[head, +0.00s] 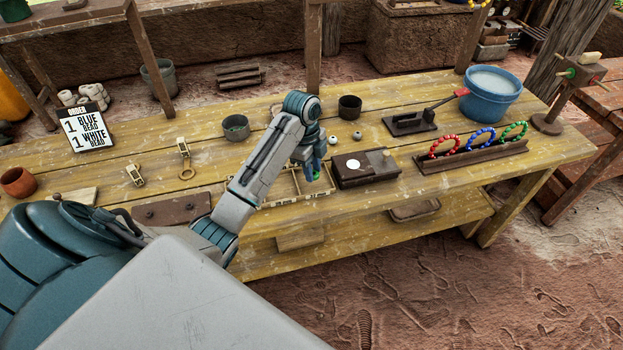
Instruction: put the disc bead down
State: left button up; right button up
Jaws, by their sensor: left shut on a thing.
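My left gripper (314,172) reaches over the table from the left and points down above the right part of a pale divided tray (270,204). It is shut on the disc bead (316,176), of which only a small green patch shows at the fingertips. The fingers and wrist hide the bead's shape, and I cannot tell whether it touches the tray. My forearm covers part of the tray. My right gripper is not in view.
A dark box (366,180) with a white round spot stands just right of the gripper. A bead-ring rack (470,156), blue bucket (490,100) and order sign (86,128) stand further off. The table (420,150) is partly clear.

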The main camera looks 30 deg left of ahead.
pick_arm(q)
jog(key=shift+w+a, duration=0.5)
notch_tip(320, 180, down, 3)
jog(key=shift+r+p, duration=0.1)
jog(key=shift+p, duration=0.65)
jog(key=shift+f, duration=0.3)
jog(key=shift+f, duration=0.15)
jog(key=o, duration=0.9)
jog(key=shift+o, duration=0.2)
